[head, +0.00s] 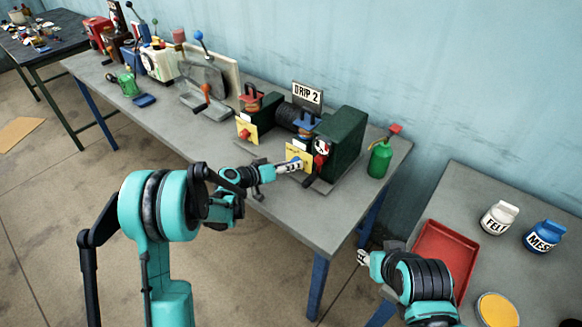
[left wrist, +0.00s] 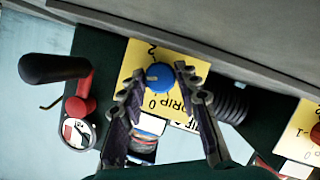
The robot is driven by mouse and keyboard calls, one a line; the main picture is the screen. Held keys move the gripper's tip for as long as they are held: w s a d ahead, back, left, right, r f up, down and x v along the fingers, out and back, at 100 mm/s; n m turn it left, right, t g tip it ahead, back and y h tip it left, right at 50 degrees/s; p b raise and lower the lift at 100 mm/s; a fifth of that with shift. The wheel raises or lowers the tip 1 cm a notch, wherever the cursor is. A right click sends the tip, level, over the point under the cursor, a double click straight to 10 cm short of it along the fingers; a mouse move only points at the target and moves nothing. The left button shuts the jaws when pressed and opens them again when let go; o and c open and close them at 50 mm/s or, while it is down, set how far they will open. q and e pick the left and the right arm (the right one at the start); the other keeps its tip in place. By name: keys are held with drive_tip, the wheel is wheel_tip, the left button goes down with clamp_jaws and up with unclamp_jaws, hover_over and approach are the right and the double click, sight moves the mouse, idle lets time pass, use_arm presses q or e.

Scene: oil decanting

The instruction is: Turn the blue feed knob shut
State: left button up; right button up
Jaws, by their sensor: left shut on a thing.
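The blue feed knob (left wrist: 160,76) sits on a yellow dial plate (left wrist: 135,62) with printed digits, upside down in the left wrist view. My left gripper (head: 299,165) reaches this plate and is shut on the knob. Its fingertips (left wrist: 159,72) lie on both sides of the knob in the left wrist view. My right gripper (head: 362,257) is apart from the machine, off the bench's front edge; its jaw state is unclear.
A red crank with a black handle (left wrist: 55,69) is close beside the plate. A second yellow plate (head: 246,130) with a red knob stands to the left. A green oil can (head: 380,158) stands right of the machine. A red tray (head: 445,252) lies on the right table.

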idle(0.4)
use_arm(q)
drive_tip(key=o, duration=1.2)
drive_tip(key=shift+c, duration=0.2)
drive_tip(key=v, duration=1.2)
